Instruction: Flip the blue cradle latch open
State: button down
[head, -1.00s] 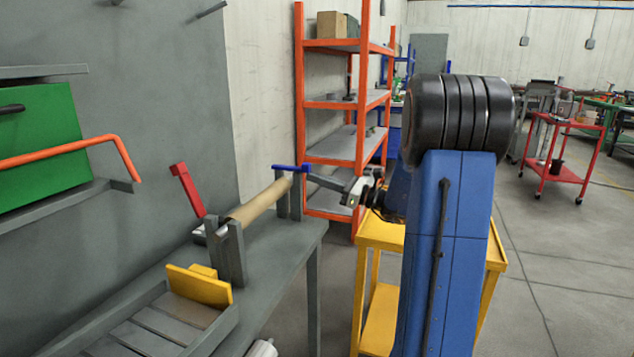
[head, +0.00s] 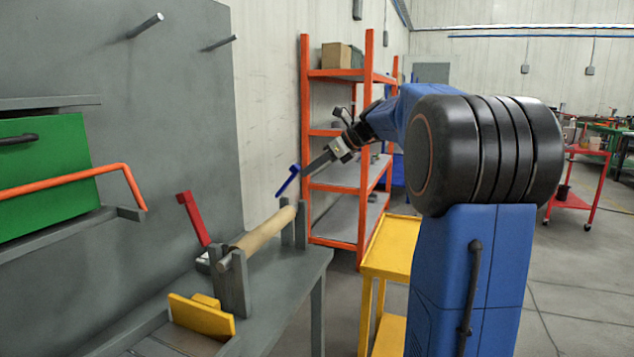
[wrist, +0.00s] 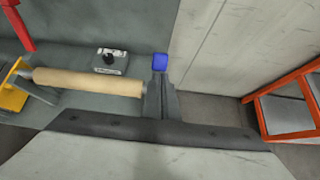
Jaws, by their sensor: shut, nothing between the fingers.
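The blue latch (head: 288,180) is at the far end of the cradle and stands tilted, its upper end to the right; it also shows end-on in the wrist view (wrist: 160,62). My gripper (head: 306,171) is shut and empty, its tips at the latch's upper end; whether they touch cannot be told. The tan roller (head: 262,232) lies across the grey cradle's far posts (head: 301,226) and near posts (head: 233,286). The red latch (head: 193,217) at the near end stands raised, leaning left.
A yellow block (head: 200,316) sits in a tray on the grey bench at the near side. A green drawer (head: 45,160) with an orange rail (head: 65,182) is at left. An orange shelf (head: 306,130) and a yellow cart (head: 392,245) stand beyond and right of the bench.

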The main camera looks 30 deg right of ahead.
jog(key=w+a+r+g+h, duration=0.2)
jog(key=w, duration=0.1)
jog(key=w+a+r+g+h, duration=0.1)
jog(key=g, duration=0.1)
jog(key=shift+w+a+r, duration=0.3)
jog(key=shift+w+a+r+g+h, duration=0.25)
jog(key=shift+w+a+g+h, duration=0.2)
jog(key=shift+w+g+h, duration=0.1)
jog(key=shift+w+a+r, duration=0.15)
jog(key=shift+w+a, duration=0.3)
jog(key=shift+w, duration=0.1)
jog(key=shift+s, duration=0.1)
jog(key=shift+r, duration=0.15)
jog(key=shift+r, duration=0.65)
